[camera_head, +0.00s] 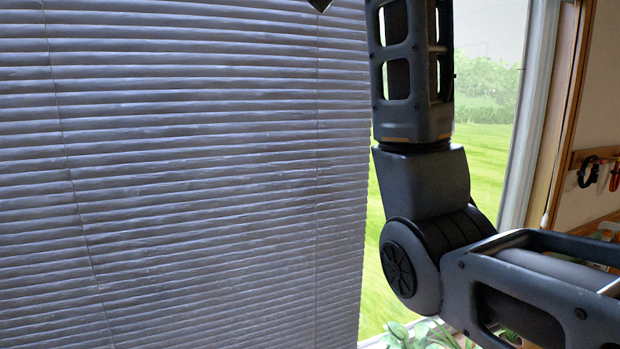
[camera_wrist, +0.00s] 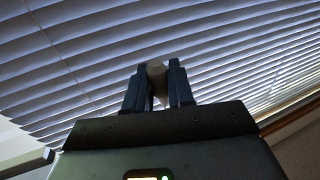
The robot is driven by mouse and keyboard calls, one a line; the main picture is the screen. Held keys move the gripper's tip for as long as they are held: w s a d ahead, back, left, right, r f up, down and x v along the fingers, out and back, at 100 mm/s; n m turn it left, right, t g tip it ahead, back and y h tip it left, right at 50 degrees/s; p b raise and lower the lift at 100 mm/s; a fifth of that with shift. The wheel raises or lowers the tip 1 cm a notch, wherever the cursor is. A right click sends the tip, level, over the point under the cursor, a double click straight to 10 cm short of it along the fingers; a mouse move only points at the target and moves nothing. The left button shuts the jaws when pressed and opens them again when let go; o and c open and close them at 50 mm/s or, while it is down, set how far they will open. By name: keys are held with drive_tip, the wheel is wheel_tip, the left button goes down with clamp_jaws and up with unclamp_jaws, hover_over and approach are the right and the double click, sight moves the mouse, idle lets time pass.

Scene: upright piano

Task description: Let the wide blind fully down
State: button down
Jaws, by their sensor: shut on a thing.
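The wide blind (camera_head: 190,170) fills the left and middle of the head view with closely stacked, tilted grey-blue slats. It runs past the top and bottom of the picture, so neither of its ends shows there. In the wrist view, the slats (camera_wrist: 80,50) run slantwise above and behind my gripper. My gripper (camera_wrist: 158,72) is shut on a small pale beige piece (camera_wrist: 157,68) between its two dark fingers. Most of the piece is hidden by the fingers, and I cannot tell its full shape.
Right of the blind is bare window glass (camera_head: 490,150) with grass and bushes outside. A pale window frame (camera_head: 533,110) and wooden trim (camera_head: 568,110) stand farther right. A wall rack (camera_head: 597,155) holds hanging items. Leafy plants (camera_head: 425,335) stand low, below my arm.

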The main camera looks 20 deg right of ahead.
wheel_tip(320, 180, up, 7)
drive_tip(key=shift+f, duration=0.15)
drive_tip(key=d, duration=0.5)
idle(0.7)
drive_tip(key=c, duration=0.8)
unclamp_jaws()
drive_tip(key=shift+b+v, duration=0.65)
drive_tip(key=shift+v, duration=1.9)
drive_tip(key=shift+s, duration=0.1)
